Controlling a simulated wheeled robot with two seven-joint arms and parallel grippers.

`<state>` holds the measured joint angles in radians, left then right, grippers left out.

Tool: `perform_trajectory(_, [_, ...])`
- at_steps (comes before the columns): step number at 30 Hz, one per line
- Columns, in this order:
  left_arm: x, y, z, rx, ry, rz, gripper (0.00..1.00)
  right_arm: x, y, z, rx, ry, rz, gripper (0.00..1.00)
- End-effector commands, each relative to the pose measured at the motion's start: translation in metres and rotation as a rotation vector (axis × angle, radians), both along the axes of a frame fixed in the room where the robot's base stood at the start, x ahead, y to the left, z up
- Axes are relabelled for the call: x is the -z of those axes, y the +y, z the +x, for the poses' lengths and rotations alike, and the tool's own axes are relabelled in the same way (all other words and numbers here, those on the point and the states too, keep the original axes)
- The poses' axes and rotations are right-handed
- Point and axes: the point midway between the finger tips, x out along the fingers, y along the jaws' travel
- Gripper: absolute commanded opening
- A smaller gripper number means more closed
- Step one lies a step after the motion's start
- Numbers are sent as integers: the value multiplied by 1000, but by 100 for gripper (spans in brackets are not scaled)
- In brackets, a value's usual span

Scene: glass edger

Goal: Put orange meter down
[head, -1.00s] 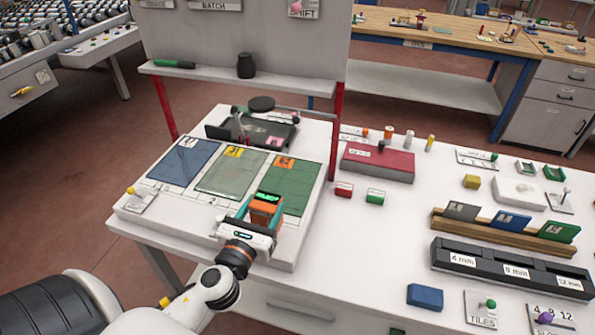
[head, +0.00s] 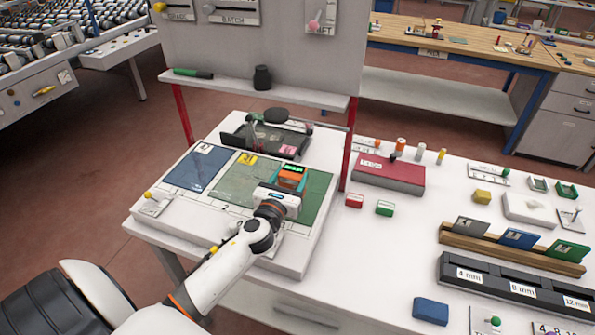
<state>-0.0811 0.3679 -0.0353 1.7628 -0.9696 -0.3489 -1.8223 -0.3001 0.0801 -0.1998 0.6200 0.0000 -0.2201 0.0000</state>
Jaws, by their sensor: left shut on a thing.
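The orange meter (head: 291,178) has a dark top with a green display. My left gripper (head: 284,186) is shut on it, its teal fingers at the meter's sides. The meter is over the green panel (head: 317,192) on the right of the white board; I cannot tell whether it touches the panel. My right gripper is not in view.
A black tray fixture (head: 258,140) stands behind the panels, under a shelf (head: 240,87) on red posts. To the right are a red box (head: 389,175), small red (head: 355,201) and green (head: 385,208) blocks, and a black slotted rack (head: 500,277).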

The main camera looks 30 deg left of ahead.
Motion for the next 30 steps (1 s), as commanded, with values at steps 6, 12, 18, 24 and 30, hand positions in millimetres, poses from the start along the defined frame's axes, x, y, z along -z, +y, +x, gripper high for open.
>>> perform_trajectory(6, [-1,7,31,0,-2,0,29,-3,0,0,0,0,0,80])
perform_trajectory(12, [-2,13,54,-1,-3,-2,29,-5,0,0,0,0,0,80])
perform_trajectory(18, [31,12,53,-1,0,-4,29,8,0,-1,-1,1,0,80])
perform_trajectory(24, [31,12,52,1,-1,0,29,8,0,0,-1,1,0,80])
perform_trajectory(30, [35,12,52,1,-1,1,29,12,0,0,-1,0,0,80])
